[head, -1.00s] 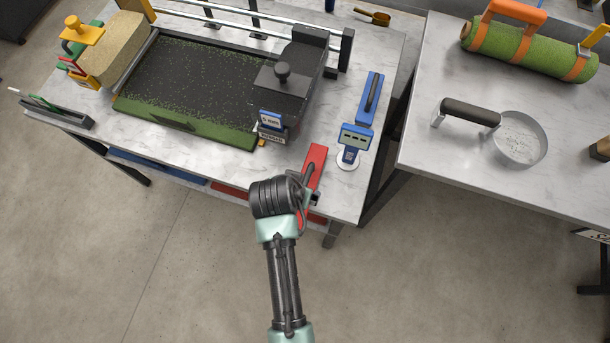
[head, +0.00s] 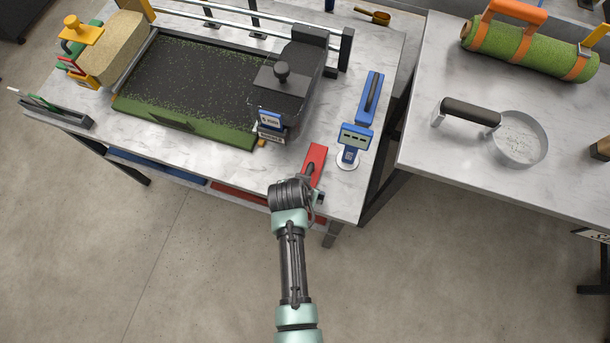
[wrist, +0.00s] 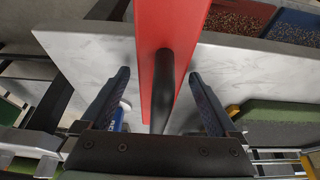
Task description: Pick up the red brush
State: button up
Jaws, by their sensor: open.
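The red brush (head: 316,163) lies near the front edge of the marble-topped table, just left of the blue device with a display. My arm hides its near part in the head view. In the wrist view the red brush (wrist: 172,30) runs away from me, with its black handle (wrist: 163,85) facing the camera. My gripper (wrist: 162,88) is open. Its two fingers stand on either side of the black handle, with a gap on both sides. I cannot tell from the head view how far the fingertips reach down.
A blue brush-like tool (head: 371,97) and a blue device with a display (head: 353,146) stand close to the right. A turf tray (head: 189,134) fills the table's left. A second table (head: 425,134) at right holds a sieve (head: 519,140) and a turf roll (head: 520,48).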

jog(key=c, duration=1.4)
grip_shut()
jog(key=shift+r, duration=0.15)
